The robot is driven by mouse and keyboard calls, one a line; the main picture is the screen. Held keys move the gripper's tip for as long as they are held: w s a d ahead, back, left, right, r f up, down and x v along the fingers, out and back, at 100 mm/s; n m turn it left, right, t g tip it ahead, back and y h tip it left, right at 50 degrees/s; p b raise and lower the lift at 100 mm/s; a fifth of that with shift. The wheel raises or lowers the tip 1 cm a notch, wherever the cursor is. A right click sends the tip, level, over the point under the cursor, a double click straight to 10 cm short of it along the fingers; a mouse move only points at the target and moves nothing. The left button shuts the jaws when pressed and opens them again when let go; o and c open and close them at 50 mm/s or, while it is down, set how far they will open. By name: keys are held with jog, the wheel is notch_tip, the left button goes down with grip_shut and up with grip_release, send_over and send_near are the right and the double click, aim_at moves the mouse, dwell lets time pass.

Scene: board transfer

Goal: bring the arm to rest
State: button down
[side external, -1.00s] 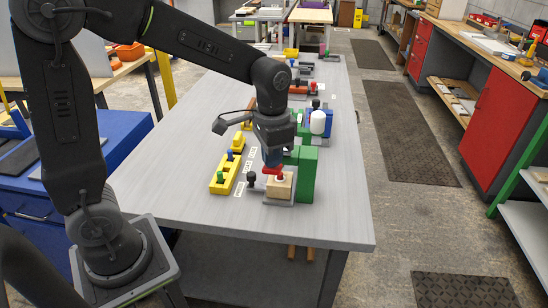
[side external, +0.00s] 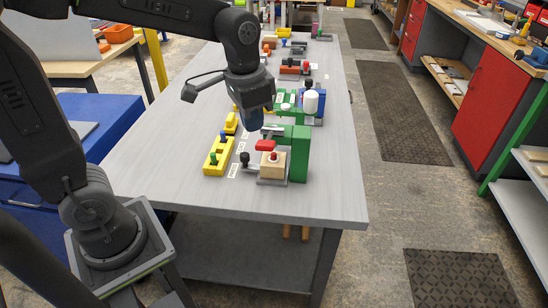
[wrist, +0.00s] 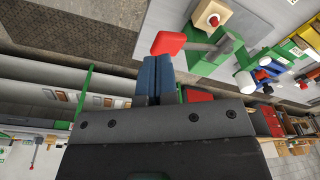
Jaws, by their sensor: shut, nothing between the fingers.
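My gripper (side external: 248,122) is shut and empty, raised above the near end of the grey bench (side external: 310,195). In the wrist view its blue fingers (wrist: 157,64) lie together. A red clamp handle (side external: 265,146) is just below and to the right of the fingertips in the side view. In the wrist view the handle (wrist: 168,43) shows beyond the fingertips, with a gap. It belongs to a green fixture (side external: 300,153). A wooden block (side external: 272,167) with a red knob sits on a grey plate beside the fixture; it also shows in the wrist view (wrist: 209,16).
A yellow block (side external: 217,157) with coloured knobs lies left of the fixture. A blue fixture with a white cylinder (side external: 310,102) stands behind it. Several more fixtures line the bench further back. A blue cabinet (side external: 105,125) is at left. The bench's near left part is clear.

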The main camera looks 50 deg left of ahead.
jog(key=s+r+n+t, duration=0.2)
jog(key=s+t, duration=0.2)
jog(key=s, duration=0.7)
jog(key=shift+s, duration=0.2)
